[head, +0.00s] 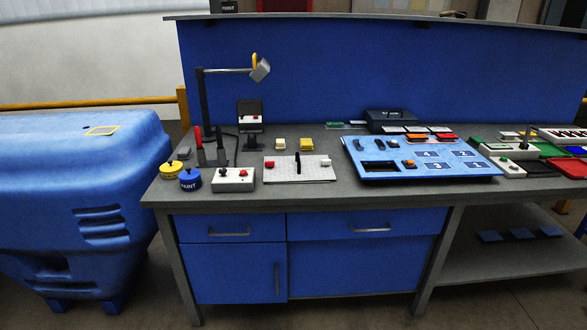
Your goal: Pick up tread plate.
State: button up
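A flat light-grey plate (299,175) with a fine speckled surface lies on the workbench, left of the blue numbered board; it looks most like the tread plate, though the view is too small to be sure. A black upright handle or post (297,163) stands at its middle. A red block (270,168) sits near its left end and a light block with a red part (326,163) near its right end. My gripper is not in view.
The grey bench top (285,198) is bare in front of the plate. The blue numbered board (422,159) lies right. A large blue container (75,200) stands beside the bench.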

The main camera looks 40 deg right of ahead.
aim_at(296, 168)
jog(key=k, duration=0.65)
jog(key=u, duration=0.5)
jog(key=i, duration=1.4)
jog(key=z, duration=0.5)
